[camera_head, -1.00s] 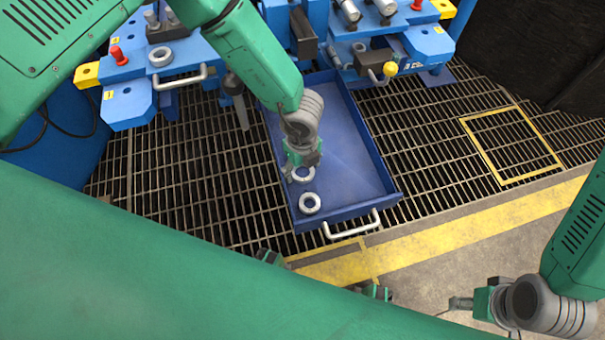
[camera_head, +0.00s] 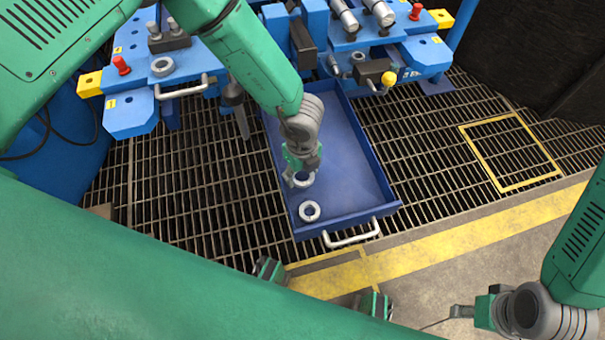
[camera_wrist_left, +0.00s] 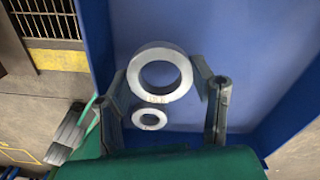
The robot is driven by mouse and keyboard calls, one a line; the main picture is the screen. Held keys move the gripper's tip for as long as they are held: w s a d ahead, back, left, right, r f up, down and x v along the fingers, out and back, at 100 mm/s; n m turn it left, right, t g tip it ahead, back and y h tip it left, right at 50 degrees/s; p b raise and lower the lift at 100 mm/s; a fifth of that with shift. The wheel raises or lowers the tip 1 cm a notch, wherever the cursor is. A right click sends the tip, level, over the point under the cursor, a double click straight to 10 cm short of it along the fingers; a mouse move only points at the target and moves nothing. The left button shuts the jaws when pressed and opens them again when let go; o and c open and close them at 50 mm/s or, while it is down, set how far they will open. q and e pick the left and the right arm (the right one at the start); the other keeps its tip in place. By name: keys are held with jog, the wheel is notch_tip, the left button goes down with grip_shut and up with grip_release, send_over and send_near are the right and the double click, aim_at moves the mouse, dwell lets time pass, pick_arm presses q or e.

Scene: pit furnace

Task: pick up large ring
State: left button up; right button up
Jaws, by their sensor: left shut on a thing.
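The large ring (camera_head: 304,183) is pale metal, at the front left of the blue drawer (camera_head: 355,185). My left gripper (camera_head: 302,176) reaches down into the drawer and is shut on this ring. In the left wrist view the large ring (camera_wrist_left: 160,73) sits between the two fingertips (camera_wrist_left: 163,84). A smaller ring (camera_head: 309,211) lies on the drawer floor nearer the drawer's front; it also shows in the left wrist view (camera_wrist_left: 149,118). Whether the large ring is clear of the floor I cannot tell. My right gripper (camera_head: 462,311) is at the lower right, away from the drawer, its fingers too small to judge.
The drawer's walls stand around both rings, with a pale handle (camera_head: 352,233) at its front. A blue workbench (camera_head: 190,62) with another ring (camera_head: 163,67) and fittings is behind. The drawer's right half is empty. Grating (camera_head: 440,140) surrounds it.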

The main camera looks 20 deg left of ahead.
pick_arm(q)
notch_tip(320, 180, up, 16)
jog(key=p, duration=0.5)
jog(key=shift+f, duration=0.1)
